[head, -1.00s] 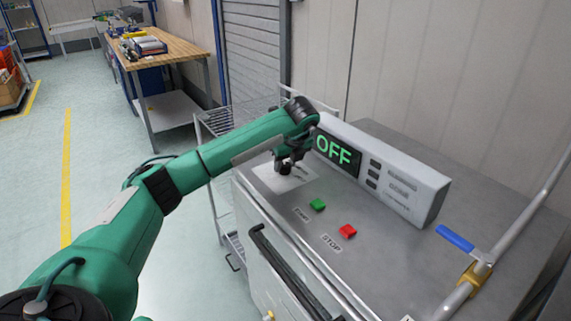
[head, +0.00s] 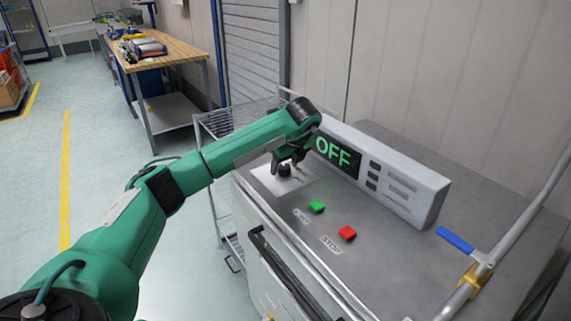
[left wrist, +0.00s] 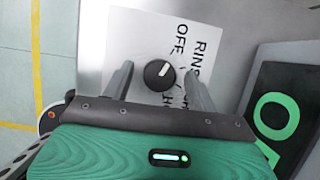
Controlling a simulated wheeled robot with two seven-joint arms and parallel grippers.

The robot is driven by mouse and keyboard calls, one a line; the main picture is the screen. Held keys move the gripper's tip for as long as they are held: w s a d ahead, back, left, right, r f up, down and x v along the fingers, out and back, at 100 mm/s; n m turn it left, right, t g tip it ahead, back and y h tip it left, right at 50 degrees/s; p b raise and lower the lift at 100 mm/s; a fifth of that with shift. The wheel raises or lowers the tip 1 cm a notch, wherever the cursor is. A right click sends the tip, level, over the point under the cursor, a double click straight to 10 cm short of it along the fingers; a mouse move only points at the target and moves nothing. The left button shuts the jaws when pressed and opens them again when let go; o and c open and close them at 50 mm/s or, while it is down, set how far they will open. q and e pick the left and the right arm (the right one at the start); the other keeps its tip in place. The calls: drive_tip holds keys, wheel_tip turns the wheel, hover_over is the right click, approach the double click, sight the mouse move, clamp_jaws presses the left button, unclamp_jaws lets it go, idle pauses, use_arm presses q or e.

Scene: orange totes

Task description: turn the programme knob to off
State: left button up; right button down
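The programme knob (left wrist: 159,75) is a round black dial on a white label plate (left wrist: 130,45) at the machine top's left end. Its white mark points up and right in the left wrist view, towards the printed word OFF. In the head view the knob (head: 284,170) stands just below my left gripper (head: 288,158). My left gripper (left wrist: 159,84) is open, its two fingers on either side of the knob with gaps between. The display (head: 337,153) reads OFF in green letters. My right gripper is not in view.
A green button (head: 317,207) and a red button (head: 347,233) sit on the steel top, in front of the display housing (head: 410,187). A blue-handled valve (head: 455,239) on a pipe stands at the right. A wire trolley (head: 215,122) stands beyond the machine's left end.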

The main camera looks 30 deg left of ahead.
use_arm(q)
drive_tip(key=shift+d+r, duration=0.15)
drive_tip(key=shift+r, duration=0.15)
drive_tip(key=p+v, duration=0.1)
drive_tip(key=v, duration=1.2)
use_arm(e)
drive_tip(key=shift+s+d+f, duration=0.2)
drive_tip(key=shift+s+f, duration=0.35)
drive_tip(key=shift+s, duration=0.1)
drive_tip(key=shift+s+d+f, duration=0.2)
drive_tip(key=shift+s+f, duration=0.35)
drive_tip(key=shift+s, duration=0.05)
